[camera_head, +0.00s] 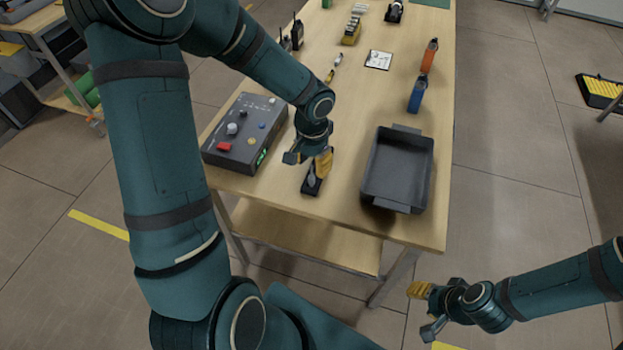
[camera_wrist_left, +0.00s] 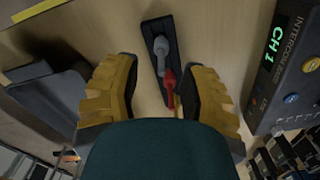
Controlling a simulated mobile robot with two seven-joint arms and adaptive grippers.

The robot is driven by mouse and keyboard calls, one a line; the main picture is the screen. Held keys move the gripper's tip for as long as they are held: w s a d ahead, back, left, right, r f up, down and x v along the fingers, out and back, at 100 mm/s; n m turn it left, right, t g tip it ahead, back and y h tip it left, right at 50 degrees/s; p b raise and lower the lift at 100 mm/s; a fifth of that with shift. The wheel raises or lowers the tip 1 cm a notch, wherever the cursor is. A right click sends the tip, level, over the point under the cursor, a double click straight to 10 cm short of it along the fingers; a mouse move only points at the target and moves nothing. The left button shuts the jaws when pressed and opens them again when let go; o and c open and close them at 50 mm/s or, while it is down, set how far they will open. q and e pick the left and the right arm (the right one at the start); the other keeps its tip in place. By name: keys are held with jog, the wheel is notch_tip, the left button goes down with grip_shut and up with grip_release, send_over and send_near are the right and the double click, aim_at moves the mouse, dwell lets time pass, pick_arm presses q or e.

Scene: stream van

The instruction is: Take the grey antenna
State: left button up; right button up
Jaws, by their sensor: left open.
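A small grey piece (camera_wrist_left: 161,48), which looks like the grey antenna, stands on a narrow black base (camera_wrist_left: 156,28) in the left wrist view. A red piece (camera_wrist_left: 170,82) stands beside it on the same base. In the head view the black base (camera_head: 312,188) lies on the table near its front edge, partly hidden by my left gripper (camera_head: 308,160). My left gripper is open above the base; in the left wrist view its yellow-padded fingers (camera_wrist_left: 160,72) stand on both sides of it, apart from it. My right gripper (camera_head: 428,309) is open and empty, off the table at the lower right.
A dark intercom box (camera_head: 245,133) with knobs is left of the base; it also shows in the left wrist view (camera_wrist_left: 292,75). A dark empty tray (camera_head: 398,168) is at the right. The wooden table (camera_head: 350,110) is clear mid-way.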

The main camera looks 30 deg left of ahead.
aim_at(312, 176)
pick_arm(q)
notch_tip(312, 176, down, 4)
jog(key=shift+a+r+b, duration=0.1)
jog(key=shift+r+b, duration=0.1)
jog(key=shift+b, duration=0.2)
grip_shut()
